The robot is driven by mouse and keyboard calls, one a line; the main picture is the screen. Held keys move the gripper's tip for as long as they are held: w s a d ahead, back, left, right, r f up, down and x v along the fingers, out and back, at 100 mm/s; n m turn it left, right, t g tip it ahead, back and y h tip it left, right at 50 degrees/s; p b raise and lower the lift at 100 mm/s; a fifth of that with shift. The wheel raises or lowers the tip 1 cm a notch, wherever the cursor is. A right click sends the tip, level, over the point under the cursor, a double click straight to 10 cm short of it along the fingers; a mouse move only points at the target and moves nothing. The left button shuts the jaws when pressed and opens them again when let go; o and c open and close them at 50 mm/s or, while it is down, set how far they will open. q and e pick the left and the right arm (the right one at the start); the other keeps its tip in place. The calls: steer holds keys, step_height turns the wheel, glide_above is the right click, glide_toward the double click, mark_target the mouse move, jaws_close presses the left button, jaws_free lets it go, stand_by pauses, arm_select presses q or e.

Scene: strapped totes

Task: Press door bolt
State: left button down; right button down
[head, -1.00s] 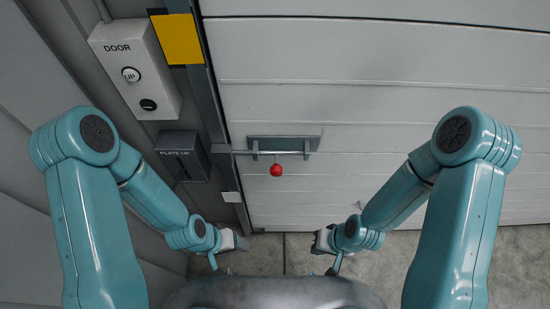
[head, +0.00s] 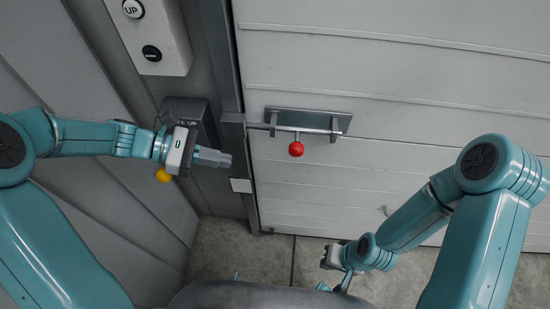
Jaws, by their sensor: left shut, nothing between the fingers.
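The door bolt (head: 318,131) is a grey bar running through two brackets on a grey plate on the white panelled door (head: 400,170). A red knob (head: 296,149) hangs below the bar. The bar's left end reaches the keeper (head: 233,118) on the dark door frame. My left gripper (head: 228,160) is shut and empty, pointing right, below the keeper and left of the knob. It appears apart from both. My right gripper (head: 328,258) is low in the middle, below the door, away from the bolt. Its fingers are too small to judge.
A white control box (head: 160,55) with a white UP button and a black button is on the left wall. A dark PLATE UP box (head: 205,110) is partly hidden by my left gripper. A yellow ball (head: 163,175) shows beside it. The door right of the bolt is clear.

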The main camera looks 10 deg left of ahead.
mark_target(293, 149)
arm_select(q)
steer(key=shift+n+t+h, duration=0.4)
steer(key=shift+t+h, duration=0.1)
steer(key=shift+h, duration=0.4)
steer(key=r, duration=0.1)
steer(key=w+a+r, duration=0.1)
steer(key=r, duration=0.3)
steer(key=shift+w+a+b, duration=0.15)
steer(key=shift+a+b, duration=0.1)
steer(key=shift+b, duration=0.1)
steer(key=p+x, duration=0.1)
steer(key=x, duration=1.3)
steer(key=shift+f, duration=0.1)
steer(key=x, duration=0.1)
steer(key=b+x, duration=0.1)
steer(key=x, duration=0.1)
steer(key=r+x, duration=0.1)
steer(key=x, duration=0.1)
steer(key=shift+s+d, duration=0.4)
steer(key=shift+a, duration=0.1)
steer(key=shift+a+r, duration=0.1)
